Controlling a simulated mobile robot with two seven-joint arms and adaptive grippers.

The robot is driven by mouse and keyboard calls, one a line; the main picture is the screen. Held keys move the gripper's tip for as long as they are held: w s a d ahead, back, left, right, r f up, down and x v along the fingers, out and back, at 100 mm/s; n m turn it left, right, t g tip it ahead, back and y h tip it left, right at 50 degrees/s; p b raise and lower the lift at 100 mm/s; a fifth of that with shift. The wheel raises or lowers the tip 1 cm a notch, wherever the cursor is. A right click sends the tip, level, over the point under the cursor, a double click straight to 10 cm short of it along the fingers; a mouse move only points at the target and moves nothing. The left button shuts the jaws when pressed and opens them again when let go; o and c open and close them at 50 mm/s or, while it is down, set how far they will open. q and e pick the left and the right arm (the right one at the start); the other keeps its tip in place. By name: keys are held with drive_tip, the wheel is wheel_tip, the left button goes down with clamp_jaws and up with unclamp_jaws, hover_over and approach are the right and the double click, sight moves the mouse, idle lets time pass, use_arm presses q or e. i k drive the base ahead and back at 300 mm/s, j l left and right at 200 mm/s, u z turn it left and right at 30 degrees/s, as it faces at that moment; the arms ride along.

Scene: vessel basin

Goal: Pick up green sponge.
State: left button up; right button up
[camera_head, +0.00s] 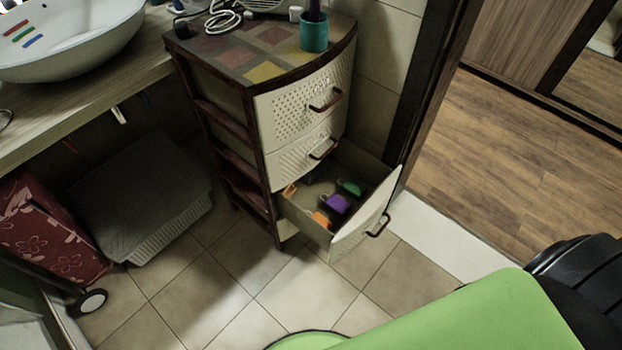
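A small green sponge (350,188) lies inside the open drawer (352,241) of a plastic drawer cabinet, near the drawer's back right side. A purple item (336,204) lies just in front of it, to the left, and orange items (321,219) lie nearer the front and left of the drawer. The drawer is pulled out, and its front panel has a dark handle (379,225). Neither my left nor my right gripper shows in the head view.
The cabinet (290,110) carries a teal cup (314,33) and a white cable (222,20) on top. A basin (70,40) stands on a wooden counter at upper left. A grey basket (140,190) and a red flowered box (45,225) are below. Tiled floor (225,300) before the drawer is clear.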

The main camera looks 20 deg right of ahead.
sight(355, 189)
drive_tip(key=i+l+u, duration=0.2)
drive_tip(key=l+u, duration=0.3)
drive_tip(key=l, duration=0.7)
drive_tip(key=l+u, duration=0.45)
drive_tip(key=l, duration=0.7)
